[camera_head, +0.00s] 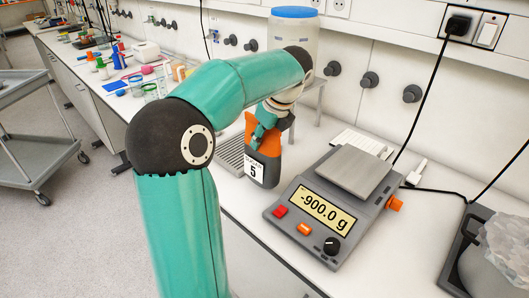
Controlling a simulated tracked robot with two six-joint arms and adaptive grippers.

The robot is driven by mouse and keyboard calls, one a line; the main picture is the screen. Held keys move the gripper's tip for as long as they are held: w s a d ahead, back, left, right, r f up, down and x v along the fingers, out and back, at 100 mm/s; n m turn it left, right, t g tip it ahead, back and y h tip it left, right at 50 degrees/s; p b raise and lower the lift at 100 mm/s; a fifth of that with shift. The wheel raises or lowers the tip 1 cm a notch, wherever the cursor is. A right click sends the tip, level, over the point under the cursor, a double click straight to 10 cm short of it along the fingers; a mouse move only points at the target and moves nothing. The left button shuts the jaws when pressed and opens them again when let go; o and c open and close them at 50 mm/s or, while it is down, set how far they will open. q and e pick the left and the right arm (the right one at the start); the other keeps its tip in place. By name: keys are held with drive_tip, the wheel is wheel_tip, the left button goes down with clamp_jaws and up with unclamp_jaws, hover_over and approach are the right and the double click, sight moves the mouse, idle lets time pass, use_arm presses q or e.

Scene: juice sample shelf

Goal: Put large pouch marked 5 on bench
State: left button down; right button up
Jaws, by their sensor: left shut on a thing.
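The large pouch marked 5 (255,171) is dark grey and orange with a white label reading 5. It is upright over the white bench (262,232), just left of the scale. I cannot tell whether its bottom touches the bench. My left gripper (264,128) is shut on the pouch near its top, and the arm reaches over from the left. The gripper's fingers are partly hidden by the pouch and the arm. My right gripper is not in view.
A scale (331,204) reading -900.0 g stands right of the pouch, its plate empty. A clear container with a blue lid (294,28) stands behind. A grey cart (32,125) stands left. The front bench is clear.

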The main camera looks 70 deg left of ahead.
sight(263, 149)
use_arm(q)
drive_tip(key=shift+f, duration=1.7)
drive_tip(key=c, duration=0.7)
unclamp_jaws()
drive_tip(key=shift+f, duration=0.15)
drive_tip(key=p+v, duration=0.1)
drive_tip(key=v, duration=1.1)
drive_tip(key=shift+w, duration=0.1)
